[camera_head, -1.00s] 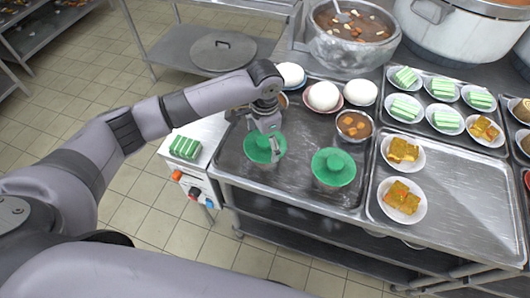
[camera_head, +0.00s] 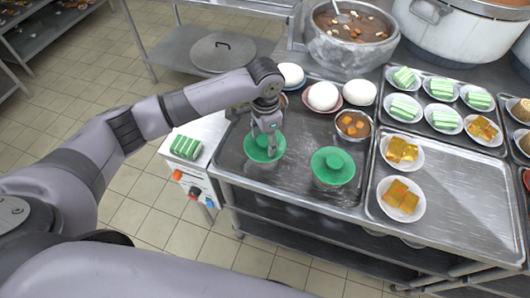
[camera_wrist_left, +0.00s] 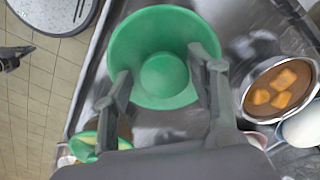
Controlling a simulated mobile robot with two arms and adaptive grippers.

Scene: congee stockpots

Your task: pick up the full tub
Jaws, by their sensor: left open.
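Two tubs with green tops stand on the metal tray, the left tub (camera_head: 258,150) and the right tub (camera_head: 333,169). Which one is full I cannot tell. My left gripper (camera_head: 268,143) points down over the left tub in the head view. In the wrist view the gripper (camera_wrist_left: 163,68) is open, its fingers on either side of the round middle of a green top (camera_wrist_left: 155,28). Whether they touch it I cannot tell. Part of another green item (camera_wrist_left: 84,147) shows at lower left there.
A bowl with orange pieces (camera_head: 353,125) and white buns (camera_head: 323,96) stand behind the tubs. Plates of cakes (camera_head: 401,201) are to the right. A large pot (camera_head: 350,50) is at the back. Bare tray lies between the tubs.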

